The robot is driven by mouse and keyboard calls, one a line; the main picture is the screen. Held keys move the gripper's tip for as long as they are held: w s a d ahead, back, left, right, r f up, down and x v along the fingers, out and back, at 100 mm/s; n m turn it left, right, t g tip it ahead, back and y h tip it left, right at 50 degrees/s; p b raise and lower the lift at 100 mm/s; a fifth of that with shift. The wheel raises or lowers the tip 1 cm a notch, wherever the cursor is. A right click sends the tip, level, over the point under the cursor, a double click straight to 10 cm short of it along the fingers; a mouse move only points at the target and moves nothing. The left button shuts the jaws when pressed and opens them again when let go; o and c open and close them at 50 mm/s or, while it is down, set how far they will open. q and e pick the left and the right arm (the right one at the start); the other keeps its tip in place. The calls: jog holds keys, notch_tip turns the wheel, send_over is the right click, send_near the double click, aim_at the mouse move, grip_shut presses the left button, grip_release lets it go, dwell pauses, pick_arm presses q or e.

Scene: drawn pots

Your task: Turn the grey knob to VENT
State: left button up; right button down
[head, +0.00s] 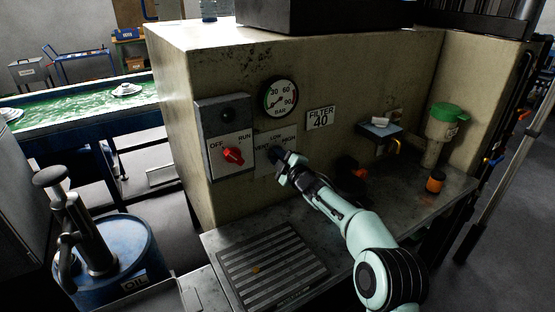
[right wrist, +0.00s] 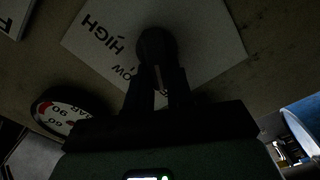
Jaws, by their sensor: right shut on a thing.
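The grey knob (head: 275,153) looks dark and sits on a pale label plate on the front of the beige cabinet. The plate reads VENT at its left, LOW at the top and HIGH at the right. My right gripper (head: 283,161) reaches the knob from the front right and is shut on it. In the right wrist view, the two fingers of the gripper (right wrist: 157,82) close on the dark knob (right wrist: 156,45), with HIGH and part of LOW beside it. The knob's pointer is too dark and covered to read. My left gripper is not in view.
A red OFF/RUN switch (head: 233,155) is close on the left. A pressure gauge (head: 279,97) is above, and a FILTER 40 sign (head: 320,118) is up to the right. A red valve handle (head: 359,172) and an orange-capped jar (head: 435,181) are further right. A slotted grate (head: 270,266) lies below.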

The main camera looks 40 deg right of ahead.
jog(key=shift+r, duration=0.2)
jog(key=c, duration=1.3)
grip_release()
jog(key=o, duration=0.3)
jog(key=shift+f, duration=0.15)
jog(key=shift+s, duration=0.1)
jog(key=shift+s, duration=0.35)
jog(key=s+a+b, duration=0.1)
jog(key=s+b, duration=0.1)
jog(key=s, duration=1)
jog(key=shift+s+a, duration=0.2)
jog(key=shift+a, duration=0.1)
